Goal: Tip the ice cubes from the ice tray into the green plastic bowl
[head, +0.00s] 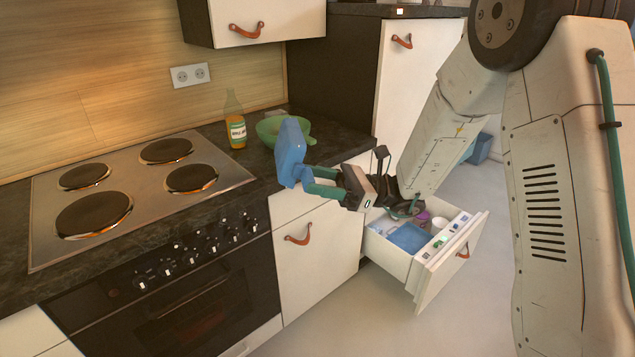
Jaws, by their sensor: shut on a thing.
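The ice tray (291,149) is blue and is held up in the air, tilted steeply on its side, in front of the counter's right end. My gripper (317,181) has green fingers and is shut on the tray's lower right end. The green plastic bowl (268,130) stands on the dark counter behind the tray, and the tray hides part of it. The tray's hollows face away, and I cannot see any ice cubes in the tray or the bowl.
A bottle (236,124) with a green neck stands left of the bowl. A cooktop (140,185) fills the counter to the left. An open drawer (408,259) with a blue container and small items juts out below my gripper. A wall cabinet (255,20) hangs above.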

